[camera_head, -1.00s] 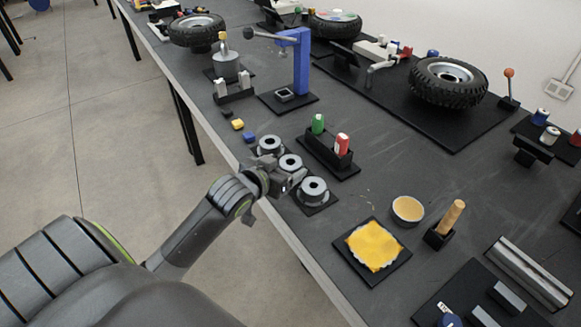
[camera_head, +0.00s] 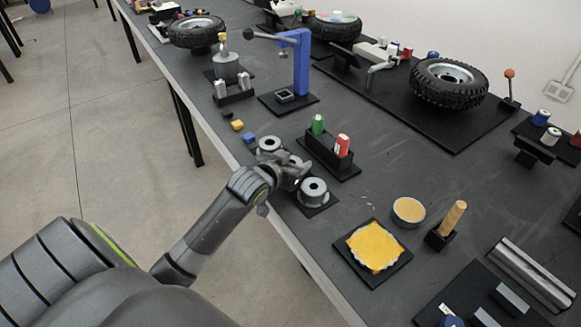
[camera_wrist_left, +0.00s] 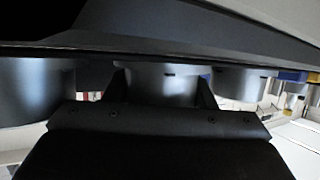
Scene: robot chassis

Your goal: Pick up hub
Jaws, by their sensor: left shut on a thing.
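Three grey round hubs with centre holes stand in a row near the table's front edge. The far hub (camera_head: 269,144) and the near hub (camera_head: 313,193) stand free on black bases. My left gripper (camera_head: 296,172) is shut on the middle hub (camera_head: 291,159), which it partly covers in the head view. In the left wrist view the middle hub (camera_wrist_left: 163,84) sits between the two fingers, with another hub on either side. I cannot tell whether the held hub is clear of its base. My right gripper is not in view.
A black holder (camera_head: 331,157) with a green and a red cylinder stands close behind the hubs. A yellow sheet on a black plate (camera_head: 351,262) and a bowl (camera_head: 408,211) lie to the right. A blue press (camera_head: 301,67) stands farther back.

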